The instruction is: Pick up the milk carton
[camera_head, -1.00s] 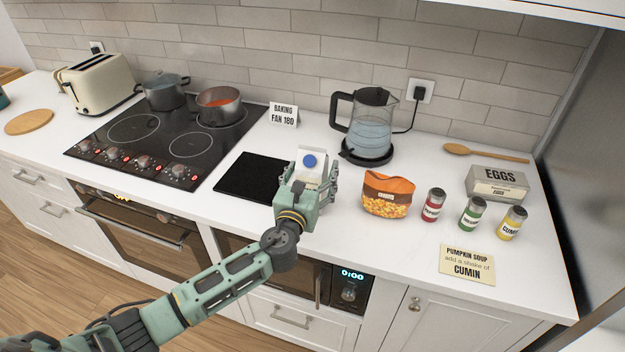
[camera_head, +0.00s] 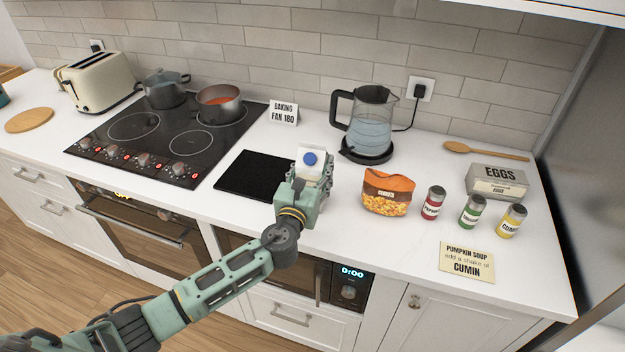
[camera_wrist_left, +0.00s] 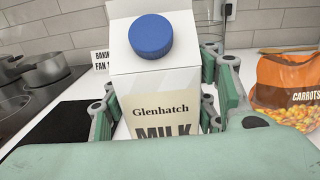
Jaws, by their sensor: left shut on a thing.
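The milk carton (camera_head: 313,157) is white with a blue round cap and stands upright beside the black mat on the counter. In the left wrist view the carton (camera_wrist_left: 160,95) fills the middle, with "Glenhatch MILK" on its front. My left gripper (camera_head: 311,181) is shut on the carton, with one finger on each side of it. In the left wrist view the gripper (camera_wrist_left: 160,118) has its green finger pads against the carton's sides. The carton's lower part is hidden behind the gripper. My right gripper is not in view.
A carrot bag (camera_head: 388,194) stands to the right of the carton, near several spice jars. The kettle (camera_head: 369,130) is behind it to the right. The black mat (camera_head: 250,176) and cooktop (camera_head: 150,140) lie to the left. The counter in front of the carrot bag is clear.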

